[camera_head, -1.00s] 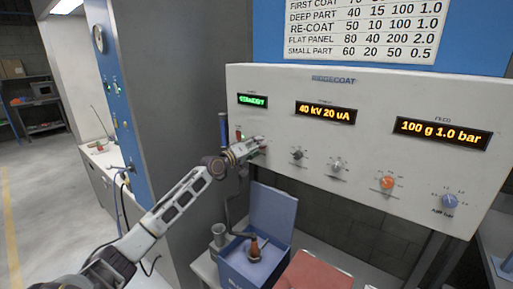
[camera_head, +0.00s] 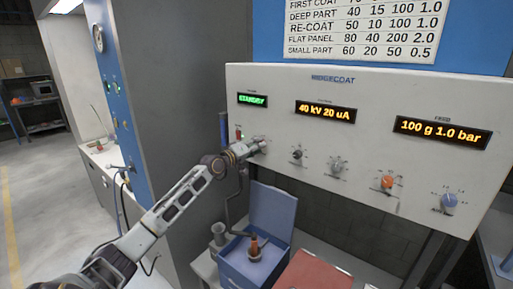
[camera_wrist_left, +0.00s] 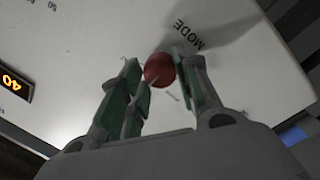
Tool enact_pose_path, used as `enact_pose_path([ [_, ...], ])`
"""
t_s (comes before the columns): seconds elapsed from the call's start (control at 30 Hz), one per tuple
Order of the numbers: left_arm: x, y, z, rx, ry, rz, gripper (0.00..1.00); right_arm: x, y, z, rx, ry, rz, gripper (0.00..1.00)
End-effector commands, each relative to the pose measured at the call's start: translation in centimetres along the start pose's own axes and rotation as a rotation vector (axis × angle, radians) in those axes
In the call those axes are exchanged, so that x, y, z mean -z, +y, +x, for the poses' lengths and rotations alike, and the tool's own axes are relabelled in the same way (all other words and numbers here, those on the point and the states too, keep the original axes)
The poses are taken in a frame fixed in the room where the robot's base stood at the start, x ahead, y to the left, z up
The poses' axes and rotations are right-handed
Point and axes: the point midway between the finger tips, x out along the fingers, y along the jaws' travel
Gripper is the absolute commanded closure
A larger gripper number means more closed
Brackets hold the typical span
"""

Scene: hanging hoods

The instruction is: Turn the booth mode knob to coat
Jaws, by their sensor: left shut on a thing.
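The booth mode knob (camera_wrist_left: 159,70) is a round red knob on the white panel, beside the printed word MODE in the left wrist view. My left gripper (camera_wrist_left: 162,76) has its green-padded fingers on either side of the knob and is shut on it. In the head view my left gripper (camera_head: 260,146) is at the lower left of the control panel (camera_head: 350,110), and it hides the knob. The green display (camera_head: 252,100) above it reads STANDBY. My right gripper is not in view.
To the right on the panel are a black knob (camera_head: 297,155), a grey knob (camera_head: 336,168), an orange knob (camera_head: 387,182) and a blue knob (camera_head: 449,202). A blue box (camera_head: 272,212) with an open lid stands below. A grey wall (camera_head: 180,90) is close on the left.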

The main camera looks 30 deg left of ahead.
Motion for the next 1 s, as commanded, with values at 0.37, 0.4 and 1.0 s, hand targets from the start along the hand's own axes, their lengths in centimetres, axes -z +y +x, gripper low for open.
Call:
enact_pose_path([
  [0.37,0.0,-0.1,0.0,0.014,-0.009,0.152,0.92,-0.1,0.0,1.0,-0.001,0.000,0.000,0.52],
  [0.4,0.0,-0.1,0.0,0.017,-0.010,0.180,0.92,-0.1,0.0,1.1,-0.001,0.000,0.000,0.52],
  [1.0,0.1,0.3,0.0,0.066,-0.045,0.721,0.92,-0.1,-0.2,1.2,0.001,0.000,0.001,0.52],
])
